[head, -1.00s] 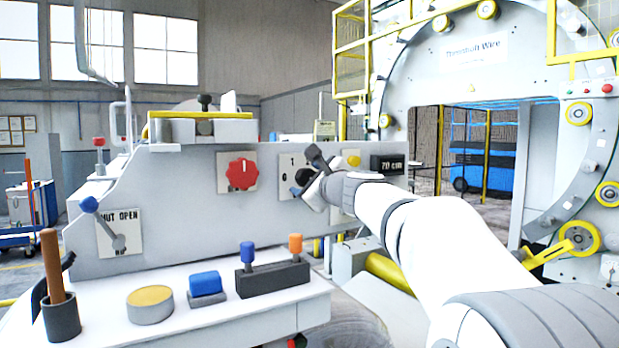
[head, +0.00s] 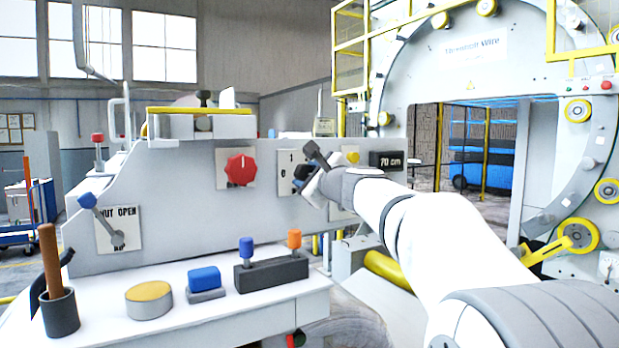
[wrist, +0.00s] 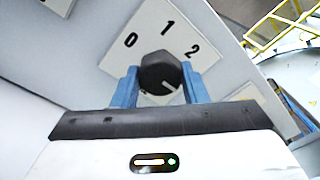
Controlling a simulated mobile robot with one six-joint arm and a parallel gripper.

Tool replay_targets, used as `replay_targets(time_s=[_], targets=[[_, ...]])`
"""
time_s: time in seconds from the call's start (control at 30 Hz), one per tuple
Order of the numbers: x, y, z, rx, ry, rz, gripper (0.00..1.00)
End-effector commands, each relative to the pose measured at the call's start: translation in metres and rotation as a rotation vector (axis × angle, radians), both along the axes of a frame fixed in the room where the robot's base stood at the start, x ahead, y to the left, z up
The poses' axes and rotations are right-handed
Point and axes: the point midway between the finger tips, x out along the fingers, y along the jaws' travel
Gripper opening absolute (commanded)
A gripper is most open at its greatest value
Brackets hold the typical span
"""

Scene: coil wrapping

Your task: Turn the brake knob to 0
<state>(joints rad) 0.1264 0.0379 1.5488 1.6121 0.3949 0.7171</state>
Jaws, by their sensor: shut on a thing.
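The brake knob is a black round knob (wrist: 160,73) on a white plate (wrist: 148,38) marked 0, 1 and 2, seen in the wrist view. A small pale mark shows near the knob's lower right edge. My gripper (wrist: 160,88) is shut on the knob, with one blue finger on each side. In the head view the same plate (head: 288,160) is on the grey panel, right of the red knob. My gripper (head: 305,178) is against it there and hides part of the plate and knob.
A red knob (head: 240,170) sits left on the panel, and a yellow button (head: 352,158) and a 70 cm display (head: 386,161) sit right. A SHUT/OPEN lever (head: 100,218) is far left. Below, a shelf holds a blue button (head: 204,279) and a dark two-lever block (head: 271,274).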

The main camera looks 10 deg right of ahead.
Motion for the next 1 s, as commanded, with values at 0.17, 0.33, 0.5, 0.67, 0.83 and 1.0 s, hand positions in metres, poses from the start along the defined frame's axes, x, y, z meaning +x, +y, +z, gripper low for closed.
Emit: replay_targets(time_s=[0.17, 0.33, 0.5, 0.67, 0.83, 1.0], targets=[[0.0000, -0.0004, -0.0041, -0.072, -0.024, 0.000, 0.17], [0.0000, -0.0008, -0.0056, -0.193, -0.065, -0.001, 0.17], [0.0003, -0.0013, -0.0064, -0.343, -0.114, -0.002, 0.17], [0.0004, -0.0015, -0.0065, -0.488, -0.161, -0.001, 0.17], [0.0004, -0.0019, -0.0060, -0.642, -0.211, -0.002, 0.17], [0.0009, -0.0022, -0.0062, -0.795, -0.259, -0.001, 0.17]])
